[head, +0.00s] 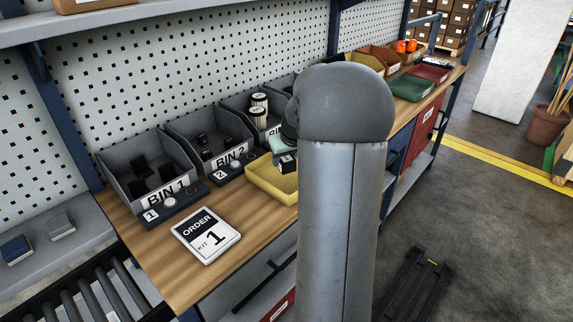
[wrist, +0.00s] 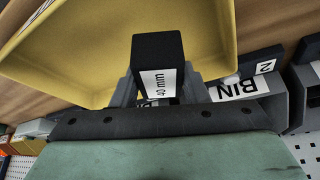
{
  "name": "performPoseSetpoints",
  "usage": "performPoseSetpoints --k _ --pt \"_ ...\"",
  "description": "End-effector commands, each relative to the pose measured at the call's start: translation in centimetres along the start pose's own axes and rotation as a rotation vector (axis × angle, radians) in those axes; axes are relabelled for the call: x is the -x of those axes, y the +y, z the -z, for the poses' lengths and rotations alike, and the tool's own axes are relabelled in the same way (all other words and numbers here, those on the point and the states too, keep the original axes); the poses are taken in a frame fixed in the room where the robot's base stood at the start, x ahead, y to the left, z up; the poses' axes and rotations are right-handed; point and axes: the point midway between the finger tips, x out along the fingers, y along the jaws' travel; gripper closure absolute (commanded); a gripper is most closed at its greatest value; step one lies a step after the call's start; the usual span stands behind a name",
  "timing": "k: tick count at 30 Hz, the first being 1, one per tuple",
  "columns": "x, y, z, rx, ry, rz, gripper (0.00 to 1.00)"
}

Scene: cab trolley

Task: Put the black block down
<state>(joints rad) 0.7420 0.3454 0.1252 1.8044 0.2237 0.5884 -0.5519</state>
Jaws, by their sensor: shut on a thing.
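In the wrist view, the yellow tray (wrist: 60,62) lies behind and around the block. In the head view, my gripper (head: 279,152) and the block (head: 288,166) show just left of my arm, at the yellow tray (head: 258,188). My arm hides the tray's right part. I cannot tell whether the block touches the tray floor.
Grey bins labelled BIN 1 (head: 130,187) and BIN 2 (head: 205,171) stand behind, with small numbered units in front. An order card (head: 206,235) lies on the wooden bench (head: 160,260). Green (head: 410,88) and red trays (head: 430,72) sit farther right.

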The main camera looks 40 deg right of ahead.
Motion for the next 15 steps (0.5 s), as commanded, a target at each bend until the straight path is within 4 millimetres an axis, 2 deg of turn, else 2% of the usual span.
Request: performPoseSetpoints --k 6,12,15 --pt "-1.4 0.8 0.1 -0.002 -0.001 0.0 0.85" --pt "-3.9 0.7 -1.1 -0.002 0.0 0.0 0.85" --pt "-4.0 0.7 -1.1 -0.001 0.002 0.0 0.85"
